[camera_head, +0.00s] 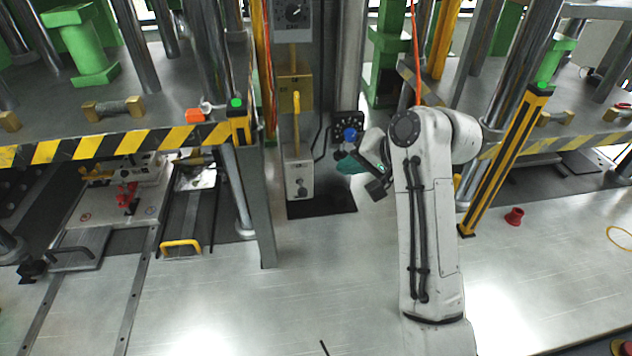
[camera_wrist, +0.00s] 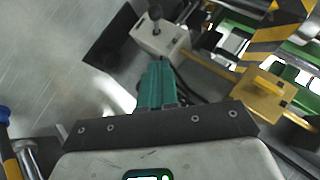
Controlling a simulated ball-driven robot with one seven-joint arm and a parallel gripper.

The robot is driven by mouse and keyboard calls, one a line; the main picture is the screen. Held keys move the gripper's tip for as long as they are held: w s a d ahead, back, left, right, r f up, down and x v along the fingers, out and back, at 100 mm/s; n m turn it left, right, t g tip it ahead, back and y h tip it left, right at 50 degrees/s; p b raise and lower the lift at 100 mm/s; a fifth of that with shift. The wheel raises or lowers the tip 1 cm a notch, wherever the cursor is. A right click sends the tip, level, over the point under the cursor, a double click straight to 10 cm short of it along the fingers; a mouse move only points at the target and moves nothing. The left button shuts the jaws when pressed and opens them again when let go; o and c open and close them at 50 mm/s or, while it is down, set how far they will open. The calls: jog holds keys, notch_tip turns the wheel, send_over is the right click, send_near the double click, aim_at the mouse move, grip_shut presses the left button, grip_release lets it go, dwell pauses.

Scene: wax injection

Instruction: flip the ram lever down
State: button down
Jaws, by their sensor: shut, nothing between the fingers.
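The lever that looks like the ram lever is a short stick with a dark round knob on a pale grey box (camera_head: 297,163); its knob (camera_head: 301,190) is low on the box face in the head view. In the wrist view the knob (camera_wrist: 155,12) stands out from the box (camera_wrist: 172,42), beyond my fingertips. My gripper (camera_head: 350,166) has teal fingers and is right of the box in the head view. In the wrist view the fingers (camera_wrist: 156,72) are together, empty, pointing toward the box. They look apart from the lever. I cannot tell the exact gap.
A dark panel with a blue knob (camera_head: 350,134) is behind my gripper. A yellow box (camera_head: 295,88) with a rod stands above the grey box. A striped press table edge (camera_head: 130,144) is at left, a striped post (camera_head: 507,160) at right. The floor in front is clear.

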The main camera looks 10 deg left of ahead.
jog(key=p, duration=0.1)
send_near(301, 186)
jog(key=w, duration=0.2)
jog(key=a+f, duration=0.1)
jog(key=s+a+f+p, duration=0.1)
jog(key=shift+a+f, duration=0.15)
jog(key=shift+f, duration=0.15)
jog(key=shift+f, duration=0.1)
